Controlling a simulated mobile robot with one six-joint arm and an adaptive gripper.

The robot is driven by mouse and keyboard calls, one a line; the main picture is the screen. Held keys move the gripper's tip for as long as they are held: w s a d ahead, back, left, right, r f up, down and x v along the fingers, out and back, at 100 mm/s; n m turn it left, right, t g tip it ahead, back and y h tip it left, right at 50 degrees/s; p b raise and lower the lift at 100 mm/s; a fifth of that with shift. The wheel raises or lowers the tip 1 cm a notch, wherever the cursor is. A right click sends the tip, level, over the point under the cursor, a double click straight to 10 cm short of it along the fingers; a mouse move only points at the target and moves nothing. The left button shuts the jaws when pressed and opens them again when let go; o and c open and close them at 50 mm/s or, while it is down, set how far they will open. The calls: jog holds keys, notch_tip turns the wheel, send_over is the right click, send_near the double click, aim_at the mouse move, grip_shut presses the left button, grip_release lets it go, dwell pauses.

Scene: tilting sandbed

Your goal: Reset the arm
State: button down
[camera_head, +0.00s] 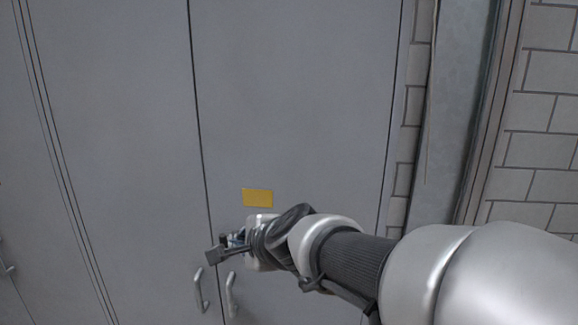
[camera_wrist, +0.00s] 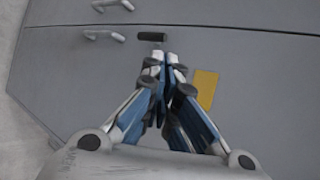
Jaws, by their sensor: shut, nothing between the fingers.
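My arm reaches in from the lower right in the head view, with my gripper (camera_head: 222,250) in front of a grey double-door cabinet (camera_head: 290,100). In the wrist view my gripper (camera_wrist: 160,62) is shut, its fingertips together with nothing between them. The fingers point toward the door front. I cannot tell how far they are from the surface.
Two door handles (camera_head: 201,290) (camera_head: 231,294) sit low beside the door seam. A yellow label (camera_head: 257,197) is on the right door, and shows right of my fingers in the wrist view (camera_wrist: 205,88). A dark block (camera_wrist: 152,37) lies beyond the fingertips. A brick wall (camera_head: 540,130) stands at right.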

jog(key=s+d+f+n+g+h, duration=0.1)
jog(key=s+d+f+n+h, duration=0.1)
jog(key=s+d+n, duration=0.3)
jog(key=s+d+f+n+g+h, duration=0.2)
jog(key=s+d+f+n, duration=0.3)
jog(key=s+d, duration=0.5)
jog(key=s+d+f+n+g+h, duration=0.2)
jog(key=s+d+n, duration=0.3)
jog(key=s, duration=0.8)
jog(key=d+f+b, duration=0.1)
jog(key=d, duration=0.2)
jog(key=shift+f, duration=0.2)
jog(key=c, duration=2.4)
grip_release()
